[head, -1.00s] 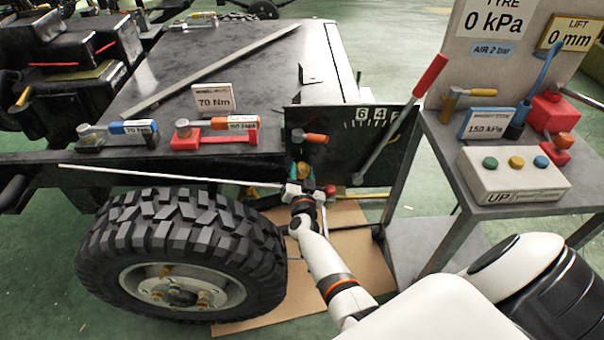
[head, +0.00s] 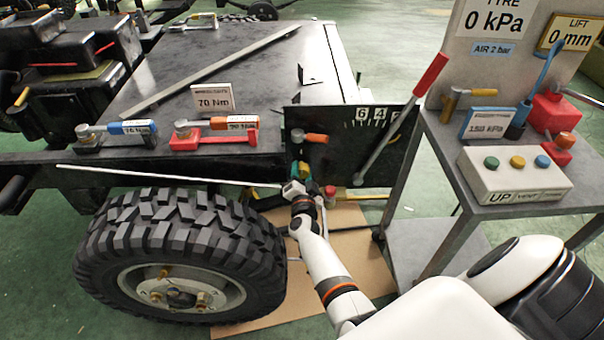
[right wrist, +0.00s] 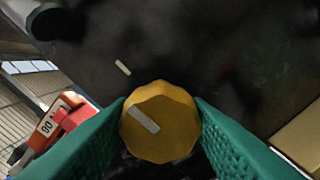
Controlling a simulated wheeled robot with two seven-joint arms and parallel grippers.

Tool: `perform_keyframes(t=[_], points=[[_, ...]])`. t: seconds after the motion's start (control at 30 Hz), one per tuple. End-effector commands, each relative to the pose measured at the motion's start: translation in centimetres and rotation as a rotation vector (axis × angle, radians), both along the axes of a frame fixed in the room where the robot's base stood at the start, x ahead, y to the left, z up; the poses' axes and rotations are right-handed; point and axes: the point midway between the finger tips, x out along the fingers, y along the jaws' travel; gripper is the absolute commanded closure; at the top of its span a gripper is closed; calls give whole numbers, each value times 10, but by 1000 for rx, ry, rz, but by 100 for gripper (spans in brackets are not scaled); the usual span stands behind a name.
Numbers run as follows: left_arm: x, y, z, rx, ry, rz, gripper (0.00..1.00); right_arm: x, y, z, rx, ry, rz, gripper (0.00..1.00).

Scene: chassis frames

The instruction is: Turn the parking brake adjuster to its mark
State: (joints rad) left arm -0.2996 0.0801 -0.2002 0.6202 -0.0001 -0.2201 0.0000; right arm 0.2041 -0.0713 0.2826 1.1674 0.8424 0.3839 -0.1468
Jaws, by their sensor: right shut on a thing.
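The brake adjuster is a faceted yellow knob (right wrist: 172,108) in the right wrist view, with a white line (right wrist: 144,119) across its face. A short white mark (right wrist: 123,68) is on the dark plate up and left of the knob. The knob's line slants toward the upper left and appears to point left of the mark, out of line with it. My right gripper (right wrist: 160,123) is shut on the knob, with a green finger on each side. In the head view my right gripper (head: 303,180) is low beside the wheel, and the knob is hard to make out.
A large tyre (head: 180,250) stands left of my right arm. A dark panel (head: 350,135) with a red-handled lever (head: 430,75) is just right and above. A grey cart (head: 440,150) with a button box (head: 515,175) stands at the right. Red (head: 215,137) and blue (head: 115,133) tools lie on the chassis.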

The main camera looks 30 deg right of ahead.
Motion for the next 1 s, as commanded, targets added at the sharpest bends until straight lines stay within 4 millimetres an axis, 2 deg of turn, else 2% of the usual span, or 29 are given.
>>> perform_keyframes(t=[0.17,0.2,0.3,0.67,0.77,1.0], points=[[0,0,0,0,0,0,45,-1,1,-2,1,4,1,81],[0,0,0,0,0,0,45,-1,1,-2,1,4,1,53],[0,0,0,0,0,1,45,-1,1,-2,1,3,0,37],[0,0,3,0,0,1,45,-4,3,0,-1,3,1,36],[0,0,12,0,1,1,45,-15,9,2,0,5,1,36],[0,0,35,0,1,1,45,-58,36,3,0,6,1,36]])
